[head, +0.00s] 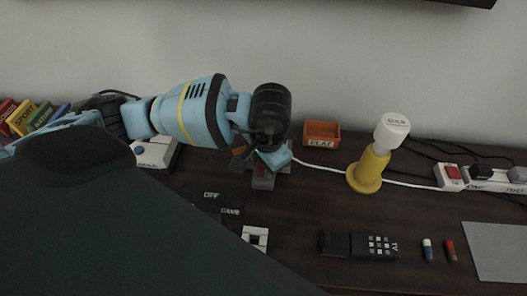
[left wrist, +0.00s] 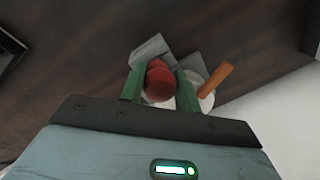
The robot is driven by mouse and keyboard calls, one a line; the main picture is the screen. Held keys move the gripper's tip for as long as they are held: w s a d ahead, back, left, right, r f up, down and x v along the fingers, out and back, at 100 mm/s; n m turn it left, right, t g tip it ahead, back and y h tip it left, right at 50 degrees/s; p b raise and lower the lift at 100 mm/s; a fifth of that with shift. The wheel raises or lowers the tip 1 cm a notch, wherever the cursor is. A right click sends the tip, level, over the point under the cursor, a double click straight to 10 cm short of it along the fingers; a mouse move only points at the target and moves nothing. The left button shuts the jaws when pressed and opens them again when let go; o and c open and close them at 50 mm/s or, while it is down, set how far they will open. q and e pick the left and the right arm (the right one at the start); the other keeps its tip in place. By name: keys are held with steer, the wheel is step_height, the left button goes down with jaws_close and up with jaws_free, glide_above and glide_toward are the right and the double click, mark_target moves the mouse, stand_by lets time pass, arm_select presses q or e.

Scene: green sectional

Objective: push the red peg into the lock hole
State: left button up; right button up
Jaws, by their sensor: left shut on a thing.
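My left gripper (head: 264,160) reaches in from the left and points down at a small grey block (head: 263,183), which looks like the lock, on the dark table. In the left wrist view its green fingers (left wrist: 160,90) are shut on the red peg (left wrist: 158,78), one on each side. The grey block (left wrist: 148,50) shows just past the peg there. I cannot tell how far the peg is in the hole, as the peg and the gripper cover it. An orange piece (left wrist: 217,78) sticks out beside the right finger, over a pale round part. My right gripper is not in view.
An orange tray (head: 322,132) and a yellow stand with a white top (head: 370,165) are right of the gripper. A black remote (head: 360,245), two small tubes (head: 428,250) and a power strip (head: 480,178) lie further right. A white box with a blue button (head: 155,152) is left.

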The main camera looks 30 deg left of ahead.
arm_select(q)
steer(key=shift+f, duration=0.15)
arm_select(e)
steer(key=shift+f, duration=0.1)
arm_select(q)
steer(key=o, duration=1.1)
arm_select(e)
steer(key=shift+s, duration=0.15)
arm_select(q)
steer(key=r, duration=0.7)
steer(key=shift+s+d, duration=0.1)
steer(key=shift+d, duration=0.3)
steer(key=shift+r, duration=0.4)
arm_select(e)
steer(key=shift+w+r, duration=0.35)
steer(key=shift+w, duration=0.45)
